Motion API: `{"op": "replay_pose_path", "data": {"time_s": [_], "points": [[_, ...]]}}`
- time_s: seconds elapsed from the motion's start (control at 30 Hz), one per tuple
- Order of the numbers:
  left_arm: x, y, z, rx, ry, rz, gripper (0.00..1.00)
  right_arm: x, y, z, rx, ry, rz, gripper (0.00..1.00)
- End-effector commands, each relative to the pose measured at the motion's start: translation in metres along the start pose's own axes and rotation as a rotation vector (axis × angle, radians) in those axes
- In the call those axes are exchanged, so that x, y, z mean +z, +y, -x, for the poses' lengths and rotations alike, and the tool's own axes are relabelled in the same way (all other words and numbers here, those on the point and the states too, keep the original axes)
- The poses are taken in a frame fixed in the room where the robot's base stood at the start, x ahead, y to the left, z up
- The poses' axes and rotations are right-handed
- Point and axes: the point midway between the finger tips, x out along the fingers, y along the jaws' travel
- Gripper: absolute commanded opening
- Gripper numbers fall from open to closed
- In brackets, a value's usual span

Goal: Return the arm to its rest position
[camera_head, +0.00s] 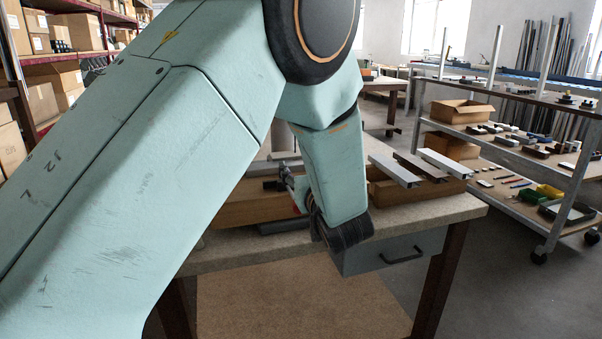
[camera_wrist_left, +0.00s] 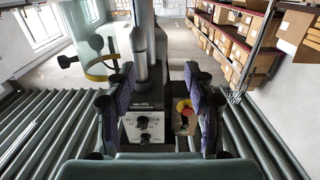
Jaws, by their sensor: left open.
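My left arm (camera_head: 150,150) comes in from the left and fills much of the head view, bent downward over the workbench. My left gripper (camera_head: 283,184) shows only in part there, mostly hidden by my own arm links. In the left wrist view the left gripper (camera_wrist_left: 160,112) has its two purple-padded fingers wide apart, with nothing held between them. Beyond the fingers stands a grey control box (camera_wrist_left: 146,128) with dials. My right gripper is in neither view.
The workbench (camera_head: 440,212) carries a cardboard box (camera_head: 415,188) with several profiles (camera_head: 447,163) across it. A wheeled rack (camera_head: 530,150) stands right, box shelves (camera_head: 75,55) left. The wrist view shows rollers (camera_wrist_left: 40,115) and a red-and-yellow button (camera_wrist_left: 184,106).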

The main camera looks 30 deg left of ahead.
Motion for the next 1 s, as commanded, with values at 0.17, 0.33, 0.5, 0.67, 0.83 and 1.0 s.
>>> {"op": "replay_pose_path", "data": {"time_s": [0.17,0.33,0.5,0.67,0.83,1.0], "points": [[0.0,0.0,0.0,0.0,0.0,0.0,0.54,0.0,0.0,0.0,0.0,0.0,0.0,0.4],[0.006,0.0,0.001,0.008,-0.01,-0.009,0.54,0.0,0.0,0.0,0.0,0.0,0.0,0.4],[0.071,-0.001,0.013,0.102,-0.13,-0.099,0.54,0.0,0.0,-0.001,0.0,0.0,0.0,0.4],[0.162,-0.012,0.045,0.237,-0.328,-0.22,0.54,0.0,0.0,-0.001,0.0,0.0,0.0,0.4],[0.25,-0.04,0.097,0.362,-0.561,-0.335,0.54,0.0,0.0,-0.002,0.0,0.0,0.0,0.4],[0.324,-0.083,0.166,0.469,-0.82,-0.44,0.54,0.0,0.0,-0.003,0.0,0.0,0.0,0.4]]}}
